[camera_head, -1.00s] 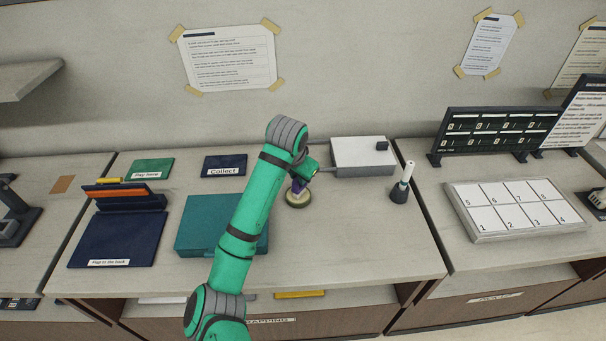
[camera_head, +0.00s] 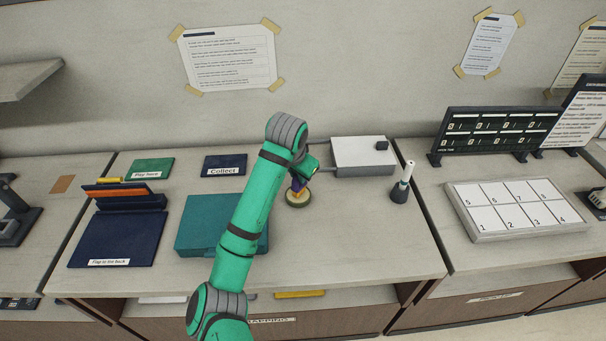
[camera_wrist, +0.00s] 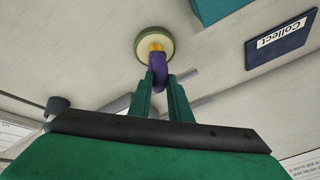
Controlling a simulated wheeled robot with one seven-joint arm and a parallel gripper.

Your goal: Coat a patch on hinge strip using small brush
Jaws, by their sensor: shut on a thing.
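My gripper (camera_wrist: 162,84) is shut on the small brush (camera_wrist: 157,68), which has a purple body and a yellow-orange end. In the wrist view this end overlaps the round pot (camera_wrist: 143,42), which has an olive rim and cream inside. In the head view the brush (camera_head: 297,187) is just over the pot (camera_head: 298,203); I cannot tell whether they touch. My arm partly hides the gripper there. At the left, an orange strip (camera_head: 117,193) lies along a dark blue stand behind a dark blue panel (camera_head: 112,243) labelled "Flap to the back"; it may be the hinge strip.
A teal box (camera_head: 195,226) lies between the panel and the pot, partly behind my arm. Green (camera_head: 150,168) and navy "Collect" (camera_head: 224,165) plates lie behind. A white-topped box (camera_head: 357,153) and a dark holder with a white stick (camera_head: 400,190) stand right. The front right counter is clear.

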